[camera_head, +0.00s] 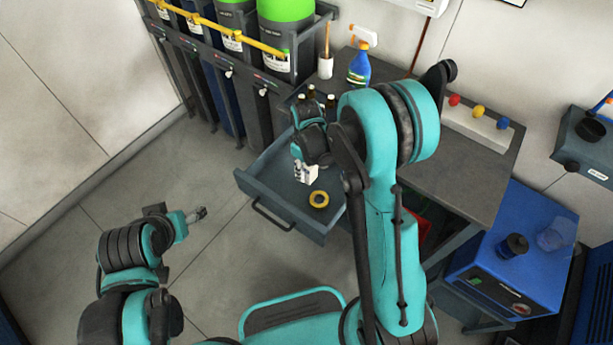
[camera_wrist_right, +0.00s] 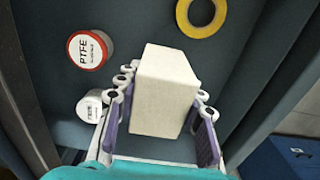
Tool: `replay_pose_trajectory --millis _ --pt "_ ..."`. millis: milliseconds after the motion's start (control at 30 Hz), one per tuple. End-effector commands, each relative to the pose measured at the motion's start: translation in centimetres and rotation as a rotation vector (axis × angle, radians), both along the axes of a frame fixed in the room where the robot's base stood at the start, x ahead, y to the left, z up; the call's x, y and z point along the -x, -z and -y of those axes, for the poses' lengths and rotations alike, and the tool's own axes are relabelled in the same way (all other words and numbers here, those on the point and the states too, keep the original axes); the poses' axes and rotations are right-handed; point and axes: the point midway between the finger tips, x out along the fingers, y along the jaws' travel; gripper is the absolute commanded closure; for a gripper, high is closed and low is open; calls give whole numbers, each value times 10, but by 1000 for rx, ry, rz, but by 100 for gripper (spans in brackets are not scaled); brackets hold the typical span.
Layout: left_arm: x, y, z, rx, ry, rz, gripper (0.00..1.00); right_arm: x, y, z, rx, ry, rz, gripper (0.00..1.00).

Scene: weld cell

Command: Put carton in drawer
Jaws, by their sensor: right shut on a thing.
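The white carton (camera_wrist_right: 165,85) is between the fingers of my right gripper (camera_wrist_right: 160,115) in the right wrist view, and the gripper is shut on it. In the head view the carton (camera_head: 306,172) shows small under the right gripper (camera_head: 312,160), over the open drawer (camera_head: 272,190). I cannot tell whether the carton touches the drawer floor. My left gripper (camera_head: 197,215) is apart from the drawer, over the floor at left; its fingers are too small to tell open from shut.
A yellow tape roll (camera_head: 319,199) lies in the drawer; it also shows in the wrist view (camera_wrist_right: 201,14). A PTFE roll (camera_wrist_right: 90,50) and a small white-capped item (camera_wrist_right: 92,106) are beside the carton. A blue spray bottle (camera_head: 359,68) stands on the bench (camera_head: 440,165).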

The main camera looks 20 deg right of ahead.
Motion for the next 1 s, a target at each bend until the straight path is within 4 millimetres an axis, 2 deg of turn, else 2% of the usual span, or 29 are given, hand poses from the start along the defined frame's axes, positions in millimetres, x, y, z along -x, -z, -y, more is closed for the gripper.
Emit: replay_pose_trajectory --millis 200,600,633,700,1000 --pt "0 18 0 0 0 0 28 0 34 1 0 0 0 96" --pt "0 21 0 0 0 0 28 0 39 1 0 0 0 96" --pt "0 20 0 0 0 0 28 0 38 1 0 0 0 54" --pt "0 19 0 0 0 0 28 0 37 1 0 0 0 41" --pt "0 18 0 0 0 0 28 0 36 1 0 0 0 41"
